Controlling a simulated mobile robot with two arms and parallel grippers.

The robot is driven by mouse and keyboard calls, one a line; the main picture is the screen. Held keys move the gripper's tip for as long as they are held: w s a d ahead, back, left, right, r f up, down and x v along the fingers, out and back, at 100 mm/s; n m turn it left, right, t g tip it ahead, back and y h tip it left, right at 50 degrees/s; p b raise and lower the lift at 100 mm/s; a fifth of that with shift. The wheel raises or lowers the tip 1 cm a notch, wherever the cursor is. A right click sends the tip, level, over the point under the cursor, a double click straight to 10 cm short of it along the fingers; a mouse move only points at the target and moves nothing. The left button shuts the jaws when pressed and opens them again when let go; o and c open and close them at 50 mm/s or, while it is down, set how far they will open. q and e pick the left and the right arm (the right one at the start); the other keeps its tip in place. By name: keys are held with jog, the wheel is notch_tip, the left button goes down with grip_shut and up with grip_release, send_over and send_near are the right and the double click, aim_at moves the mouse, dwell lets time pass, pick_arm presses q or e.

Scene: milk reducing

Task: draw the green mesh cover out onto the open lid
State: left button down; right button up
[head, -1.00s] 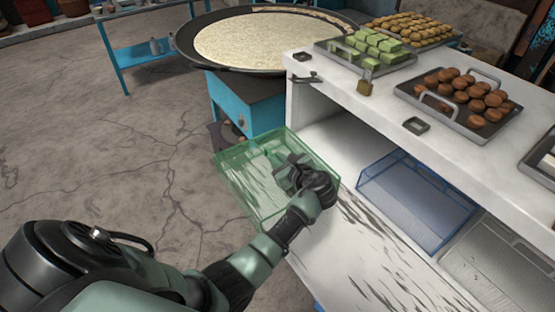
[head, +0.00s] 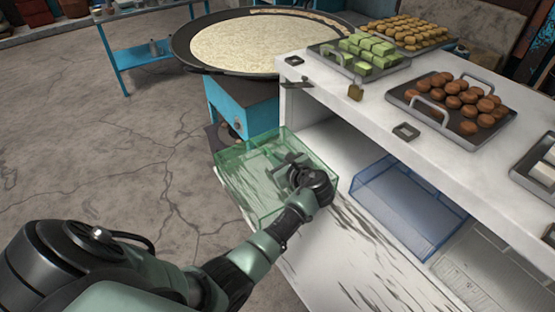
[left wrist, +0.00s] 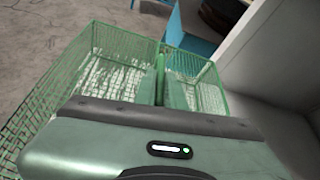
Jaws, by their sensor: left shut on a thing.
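The green mesh cover (head: 236,182) is a see-through, box-shaped basket. It sits over the far end of the open lid (head: 365,255), a white scuffed panel folded out from the white counter. My left gripper (head: 284,162) reaches into the cover and is shut on it, seemingly on its upright mesh wall. In the left wrist view the green mesh cover (left wrist: 100,66) spreads to both sides of the gripper (left wrist: 166,82), with scuffed white surface showing through. Whether the cover touches the lid cannot be told. My right gripper is out of view.
A blue mesh basket (head: 408,205) sits in the opening below. A large round pan (head: 265,45) on a blue stand is behind the cover. Floor lies left.

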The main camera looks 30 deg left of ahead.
pick_arm(q)
jog(key=shift+s, duration=0.1)
jog(key=c, duration=1.4)
grip_release()
jog(key=shift+a, duration=0.15)
jog(key=shift+s+d, duration=0.1)
jog(key=shift+d, duration=0.15)
jog(key=v, duration=0.6)
jog(key=shift+s+d+r+b, duration=0.1)
jog(key=shift+d+b, duration=0.1)
jog(key=shift+b, duration=0.1)
jog(key=shift+s+d+r, duration=0.2)
jog(key=shift+d, duration=0.15)
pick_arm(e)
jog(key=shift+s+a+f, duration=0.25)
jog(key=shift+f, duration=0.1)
